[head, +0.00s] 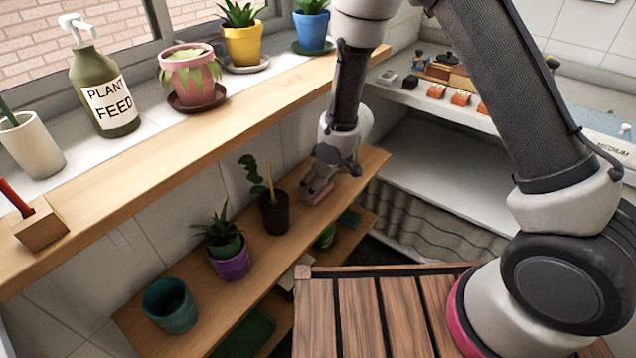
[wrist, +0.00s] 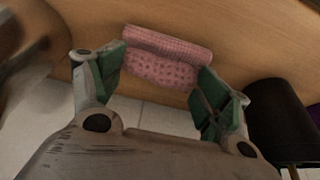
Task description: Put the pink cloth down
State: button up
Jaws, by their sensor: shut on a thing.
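The pink cloth (wrist: 168,52) is a folded, patterned bundle. In the wrist view it lies between the two green-padded fingers of my gripper (wrist: 160,78), which is shut on it. In the head view my gripper (head: 322,182) points down at the right part of the upper wooden shelf (head: 345,184), with the pink cloth (head: 313,195) at its fingertips. The cloth is at or just above the shelf surface; I cannot tell whether it touches the wood. My gripper hides part of the cloth.
A dark pot with a plant and stick (head: 275,213) stands close left of my gripper. A purple pot (head: 231,262) and a teal pot (head: 170,306) stand further left on the shelf. A wooden slatted surface (head: 380,315) is in front. Shelf right of my gripper is clear.

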jog(key=o, duration=0.9)
jog(key=shift+s+d+f, duration=0.1)
jog(key=shift+f, duration=0.15)
jog(key=v, duration=0.7)
jog(key=shift+s+r, duration=0.2)
jog(key=shift+r, duration=0.05)
jog(key=d+r+m+t+h, duration=0.25)
jog(key=d+r+m, duration=0.35)
jog(key=d+r, duration=1.5)
jog(key=s+d+r+m, duration=0.1)
jog(key=s+d+r, duration=0.1)
jog(key=s+d, duration=0.2)
jog(key=s+d+r+m, duration=0.2)
jog(key=s+d+r, duration=0.1)
jog(key=s, duration=0.7)
jog(key=s+d+r+m+g+h, duration=0.1)
jog(key=s+d+r, duration=0.2)
jog(key=s+d, duration=0.2)
jog(key=shift+s, duration=1.35)
